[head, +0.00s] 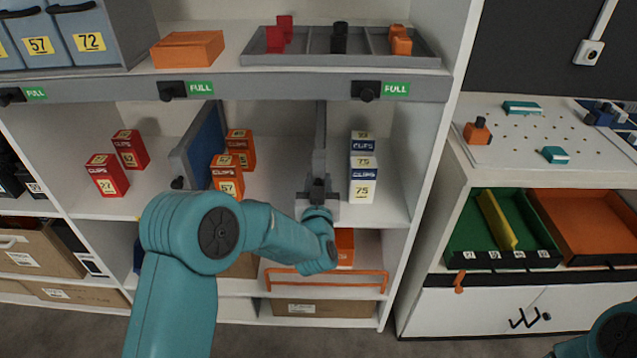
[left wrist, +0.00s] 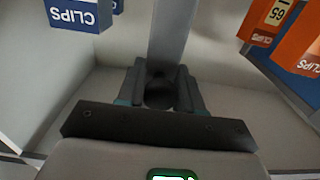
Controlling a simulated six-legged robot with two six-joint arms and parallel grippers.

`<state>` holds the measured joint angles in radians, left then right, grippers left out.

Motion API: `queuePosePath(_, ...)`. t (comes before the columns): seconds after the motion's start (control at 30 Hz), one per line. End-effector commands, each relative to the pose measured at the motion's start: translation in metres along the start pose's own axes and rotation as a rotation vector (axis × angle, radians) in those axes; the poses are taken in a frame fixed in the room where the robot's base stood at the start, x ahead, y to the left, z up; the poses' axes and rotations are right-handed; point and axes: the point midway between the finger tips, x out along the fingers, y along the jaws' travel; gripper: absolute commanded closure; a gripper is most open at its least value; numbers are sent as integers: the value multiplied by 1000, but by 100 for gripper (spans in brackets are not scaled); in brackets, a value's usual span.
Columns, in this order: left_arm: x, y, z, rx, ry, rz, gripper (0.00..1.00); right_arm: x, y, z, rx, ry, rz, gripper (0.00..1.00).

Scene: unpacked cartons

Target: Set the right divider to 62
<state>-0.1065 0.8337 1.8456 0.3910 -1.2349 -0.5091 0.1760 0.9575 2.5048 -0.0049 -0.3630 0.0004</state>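The right divider (head: 320,135) is a grey upright panel on the middle shelf, between orange clips boxes (head: 240,148) and white-and-blue clips boxes (head: 363,168). My left gripper (head: 318,188) is at its front end. In the left wrist view, the gripper's fingers (left wrist: 160,88) sit on both sides of a dark round knob at the front of the grey divider (left wrist: 170,30), with no clear gap. The left divider (head: 203,145) is a blue panel standing slanted left of the orange boxes. My right gripper is out of view; only part of that arm shows at bottom right.
Red clips boxes (head: 108,175) stand left of the blue divider. A grey tray (head: 345,45) and an orange box (head: 187,49) sit on the shelf above. An orange rail (head: 325,280) fronts the shelf below. A white cabinet with a pegboard (head: 540,128) stands at right.

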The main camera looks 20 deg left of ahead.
Motion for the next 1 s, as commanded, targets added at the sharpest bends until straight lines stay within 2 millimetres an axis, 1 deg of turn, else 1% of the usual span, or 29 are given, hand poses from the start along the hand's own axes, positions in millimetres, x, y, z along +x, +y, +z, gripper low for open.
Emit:
queuePosePath(0.03,0,0,0,0,0,0,89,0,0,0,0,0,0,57)
queuePosePath(0.07,0,0,0,0,0,0,99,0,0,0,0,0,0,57)
queuePosePath(0.27,0,-3,1,-1,0,-1,100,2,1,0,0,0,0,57)
queuePosePath(0.37,0,-13,2,-1,1,-4,100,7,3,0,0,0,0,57)
queuePosePath(0.47,0,-32,4,-1,2,-6,100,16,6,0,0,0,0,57)
queuePosePath(0.7,0,-92,6,-1,3,-9,100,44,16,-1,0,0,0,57)
queuePosePath(0.8,0,-115,5,1,3,-8,100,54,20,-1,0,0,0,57)
queuePosePath(0.9,0,-135,4,0,3,-7,100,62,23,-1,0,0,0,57)
queuePosePath(1.0,0,-150,3,0,2,-6,100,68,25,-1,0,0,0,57)
